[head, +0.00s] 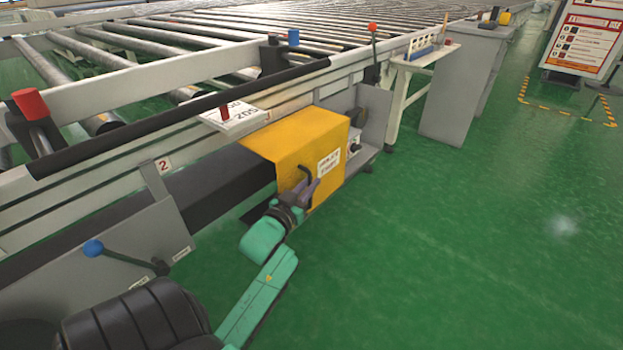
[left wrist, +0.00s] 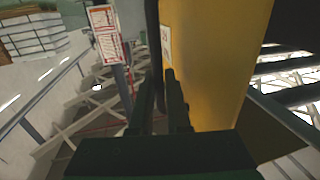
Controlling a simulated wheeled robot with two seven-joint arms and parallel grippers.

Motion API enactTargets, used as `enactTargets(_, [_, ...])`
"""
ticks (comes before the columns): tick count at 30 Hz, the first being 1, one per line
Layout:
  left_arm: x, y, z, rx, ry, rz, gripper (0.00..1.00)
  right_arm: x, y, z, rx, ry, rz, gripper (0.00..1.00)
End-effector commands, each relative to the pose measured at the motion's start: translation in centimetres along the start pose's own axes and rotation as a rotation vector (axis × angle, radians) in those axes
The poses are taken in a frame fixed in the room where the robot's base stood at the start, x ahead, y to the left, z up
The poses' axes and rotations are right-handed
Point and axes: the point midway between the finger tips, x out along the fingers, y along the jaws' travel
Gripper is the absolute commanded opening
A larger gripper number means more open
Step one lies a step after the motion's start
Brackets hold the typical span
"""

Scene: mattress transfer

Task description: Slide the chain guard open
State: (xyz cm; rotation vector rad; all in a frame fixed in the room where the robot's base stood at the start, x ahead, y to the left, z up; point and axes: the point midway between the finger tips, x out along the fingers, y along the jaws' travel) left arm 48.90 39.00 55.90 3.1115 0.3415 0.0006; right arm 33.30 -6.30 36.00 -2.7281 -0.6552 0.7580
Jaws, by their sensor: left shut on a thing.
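The chain guard (head: 300,135) is a yellow box-shaped cover on the side of the roller conveyor, below its rail. A white label is on its front face, and a dark bent handle (head: 304,171) stands out there. My left gripper (head: 305,188) is at this front face, shut on the handle. In the left wrist view the yellow guard (left wrist: 208,60) fills the area right of centre, and my left gripper's dark fingers (left wrist: 176,98) lie close along it. The fingers partly hide the handle. My right gripper is not in view.
The conveyor's rail (head: 210,120) runs along the left. A blue-knobbed lever (head: 94,248) stands out at lower left. Grey housing (head: 372,120) is just right of the guard. A grey cabinet (head: 460,95) stands farther back. Green floor (head: 470,240) at right is clear.

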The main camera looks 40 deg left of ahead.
Motion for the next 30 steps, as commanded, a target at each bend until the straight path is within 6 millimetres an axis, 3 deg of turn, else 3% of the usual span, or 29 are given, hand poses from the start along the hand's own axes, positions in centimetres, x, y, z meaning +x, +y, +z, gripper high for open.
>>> enactTargets(10, [-0.1,0.0,0.0,0.0,0.002,0.001,0.0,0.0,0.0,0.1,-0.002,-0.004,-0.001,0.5])
enactTargets(11, [0.0,0.0,0.0,0.0,0.002,0.001,0.22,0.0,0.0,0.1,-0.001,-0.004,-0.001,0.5])
enactTargets(12, [0.0,0.0,0.0,0.0,0.002,0.001,0.27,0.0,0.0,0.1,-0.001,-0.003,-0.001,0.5])
enactTargets(23, [-0.5,0.0,0.0,0.0,0.0,0.001,0.27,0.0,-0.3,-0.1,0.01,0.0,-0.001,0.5])
enactTargets(30, [-4.6,0.0,-0.1,0.0,-0.005,0.0,0.27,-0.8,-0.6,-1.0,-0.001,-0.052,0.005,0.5])
